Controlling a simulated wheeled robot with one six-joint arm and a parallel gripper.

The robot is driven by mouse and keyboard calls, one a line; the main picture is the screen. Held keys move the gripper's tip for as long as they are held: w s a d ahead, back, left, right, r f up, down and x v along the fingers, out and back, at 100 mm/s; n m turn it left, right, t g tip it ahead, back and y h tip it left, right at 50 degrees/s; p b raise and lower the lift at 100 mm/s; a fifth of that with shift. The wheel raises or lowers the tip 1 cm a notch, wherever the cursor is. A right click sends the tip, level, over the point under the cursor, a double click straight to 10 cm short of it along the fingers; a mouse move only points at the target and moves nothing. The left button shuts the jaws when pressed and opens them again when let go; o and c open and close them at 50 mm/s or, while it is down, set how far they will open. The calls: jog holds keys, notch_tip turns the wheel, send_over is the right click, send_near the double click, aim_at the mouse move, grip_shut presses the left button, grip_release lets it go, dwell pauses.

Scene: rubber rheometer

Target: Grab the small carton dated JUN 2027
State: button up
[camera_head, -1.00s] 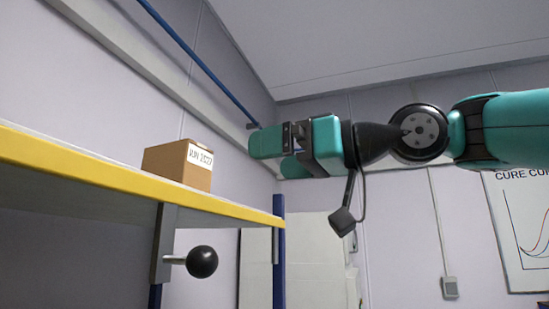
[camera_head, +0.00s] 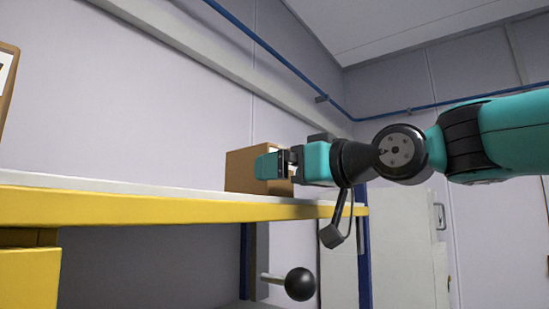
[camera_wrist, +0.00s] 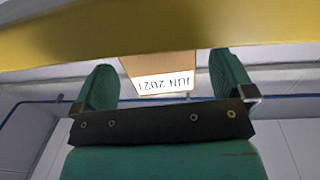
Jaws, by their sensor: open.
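A small brown carton (camera_head: 240,171) stands on the shelf, its right part hidden behind my gripper (camera_head: 276,165) in the head view. In the wrist view my gripper (camera_wrist: 162,64) is open, with one teal finger on each side of the carton (camera_wrist: 155,64). No finger visibly touches it. I cannot tell how far the fingers reach along its sides.
The shelf (camera_head: 130,207) has a white top and yellow front edge. Part of another labelled carton (camera_head: 6,88) stands at the far left. A black ball knob (camera_head: 300,284) sticks out below the shelf. A blue rail (camera_head: 262,43) runs along the wall above.

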aim_at(240, 177)
jog(key=shift+p+x, duration=0.75)
jog(key=shift+x, duration=1.2)
